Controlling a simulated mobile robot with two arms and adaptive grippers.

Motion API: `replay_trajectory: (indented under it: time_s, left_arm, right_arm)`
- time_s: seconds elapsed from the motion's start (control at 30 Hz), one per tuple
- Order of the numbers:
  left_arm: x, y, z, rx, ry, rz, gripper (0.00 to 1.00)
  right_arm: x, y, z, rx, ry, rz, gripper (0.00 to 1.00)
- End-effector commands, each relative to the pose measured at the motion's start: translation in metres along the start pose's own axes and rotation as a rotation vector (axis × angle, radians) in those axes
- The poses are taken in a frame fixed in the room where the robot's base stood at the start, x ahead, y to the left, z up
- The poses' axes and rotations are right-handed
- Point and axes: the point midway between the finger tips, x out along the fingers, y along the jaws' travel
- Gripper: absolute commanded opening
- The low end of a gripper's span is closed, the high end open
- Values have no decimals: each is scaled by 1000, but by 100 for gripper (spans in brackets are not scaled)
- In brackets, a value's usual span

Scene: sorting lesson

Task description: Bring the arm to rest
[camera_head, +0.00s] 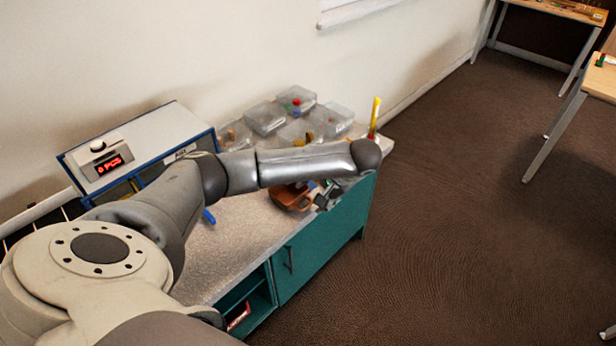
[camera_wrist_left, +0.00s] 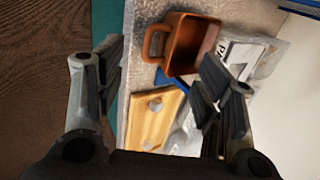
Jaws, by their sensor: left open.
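My left arm reaches from the left across the worktop in the head view, its forearm hiding part of the surface. My left gripper (camera_head: 328,195) hangs below the wrist, small and partly hidden there. In the left wrist view the same gripper (camera_wrist_left: 161,66) has its two dark fingers wide apart with nothing held between them. A brown mug-like container (camera_wrist_left: 195,44) with a handle lies beyond the fingers, near the right one; it also shows in the head view (camera_head: 288,197), just left of the gripper. My right gripper is in neither view.
Several clear bins (camera_head: 266,118) stand along the wall. A blue-edged box with a red display (camera_head: 109,165) is at the left. A yellow upright item (camera_head: 375,112) stands at the counter's far end. A wooden block (camera_wrist_left: 152,116) lies below the mug. The floor (camera_head: 450,220) at right is open.

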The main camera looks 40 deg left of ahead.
Motion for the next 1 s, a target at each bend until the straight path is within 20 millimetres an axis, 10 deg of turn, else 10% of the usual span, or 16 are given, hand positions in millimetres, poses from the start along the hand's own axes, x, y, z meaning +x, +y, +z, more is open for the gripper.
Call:
replay_trajectory:
  time_s: [0.23,0.57,0.77,1.0]
  left_arm:
    - [-35,0,0,1,1,1,62]
    - [-34,6,-1,3,3,13,62]
    - [28,72,-12,26,56,156,62]
    - [158,187,27,37,142,355,62]
  right_arm:
    - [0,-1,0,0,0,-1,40]
    - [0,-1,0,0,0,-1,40]
    - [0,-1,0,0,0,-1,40]
    - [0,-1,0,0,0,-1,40]
